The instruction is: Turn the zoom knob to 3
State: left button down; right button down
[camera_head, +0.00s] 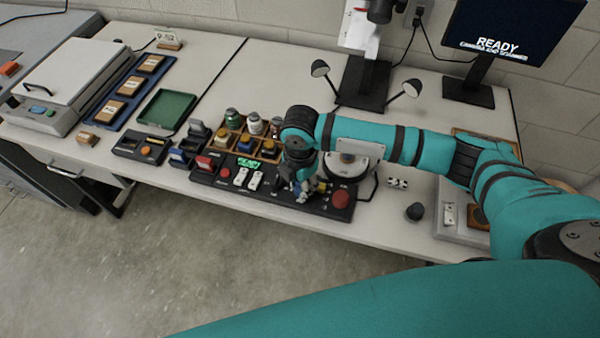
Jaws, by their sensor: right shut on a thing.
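A black control panel (225,178) lies along the front of the table, with a green lit display, a red button, white switches and a large red button. My right gripper (302,190) reaches down onto this panel, between the white switches and the large red button. It is shut on a small control there, taken as the zoom knob, which the fingers and wrist mostly hide. The knob's scale and setting are too small and covered to read. My left gripper is not in view.
Small bottles (253,124) stand in a wooden rack behind the panel. A camera stand (362,85) with two lamps and a monitor (510,30) reading READY are at the back. A green tray (167,109) and a flatbed device (75,75) are at left. A dark round object (414,211) lies at right.

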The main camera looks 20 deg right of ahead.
jog(key=m+p, duration=0.2)
jog(key=p, duration=0.1)
jog(key=m+p, duration=0.6)
jog(key=shift+s+r, duration=0.1)
jog(key=shift+r, duration=0.15)
jog(key=shift+f+m+p, duration=0.15)
jog(key=shift+m+p, duration=1.55)
jog(key=shift+m, duration=0.2)
jog(key=shift+f, duration=0.1)
jog(key=c, duration=1.2)
grip_release()
jog(key=shift+c, duration=0.2)
notch_tip(320, 180, up, 12)
